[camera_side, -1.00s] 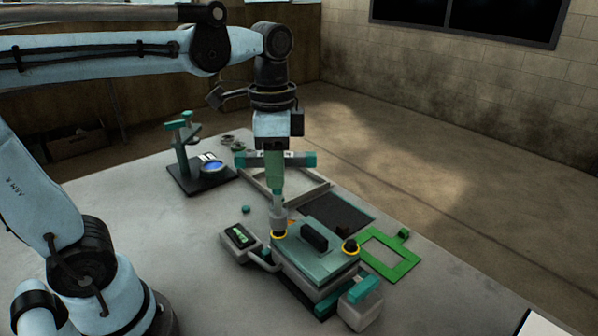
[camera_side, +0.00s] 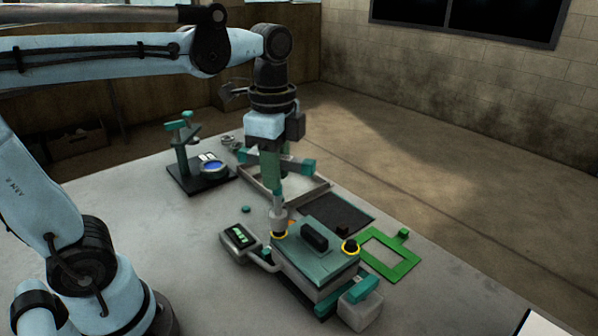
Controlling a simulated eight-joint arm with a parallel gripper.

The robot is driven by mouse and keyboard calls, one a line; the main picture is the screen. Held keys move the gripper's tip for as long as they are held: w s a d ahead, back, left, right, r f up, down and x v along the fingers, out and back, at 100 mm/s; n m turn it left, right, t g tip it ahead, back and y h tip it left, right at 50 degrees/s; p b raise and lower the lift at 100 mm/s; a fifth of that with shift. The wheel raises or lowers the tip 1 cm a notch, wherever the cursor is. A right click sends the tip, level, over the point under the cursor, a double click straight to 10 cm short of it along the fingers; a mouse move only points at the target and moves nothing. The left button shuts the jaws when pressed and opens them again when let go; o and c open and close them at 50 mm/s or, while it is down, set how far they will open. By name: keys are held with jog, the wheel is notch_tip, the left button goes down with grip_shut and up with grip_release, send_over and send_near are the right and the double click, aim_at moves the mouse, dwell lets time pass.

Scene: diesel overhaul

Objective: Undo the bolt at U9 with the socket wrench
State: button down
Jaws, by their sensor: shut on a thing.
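My gripper (camera_side: 268,150) points down and is shut on the upper part of the socket wrench (camera_side: 278,215), which has a green upper part and a grey socket. The wrench stands nearly upright. Its socket sits over a yellow-ringed spot (camera_side: 279,235) at the left corner of the teal-grey block (camera_side: 325,262). The bolt there is hidden by the socket, and no U9 label can be read. A second yellow-ringed dark bolt (camera_side: 351,247) shows at the block's right corner.
A small display unit (camera_side: 239,238) stands left of the block. A green frame (camera_side: 398,262) lies to its right, a dark mat (camera_side: 340,212) and a pale tray (camera_side: 315,196) behind. A black stand (camera_side: 200,178) is at the back left.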

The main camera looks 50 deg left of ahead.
jog(key=shift+f, duration=0.65)
jog(key=n, duration=0.3)
jog(key=shift+n, duration=0.4)
jog(key=n, duration=0.3)
jog(key=shift+n, duration=0.3)
jog(key=n, duration=0.6)
jog(key=shift+r, duration=0.1)
jog(key=n, duration=0.5)
jog(key=c, duration=1.6)
grip_release()
jog(key=shift+c, duration=0.2)
grip_shut()
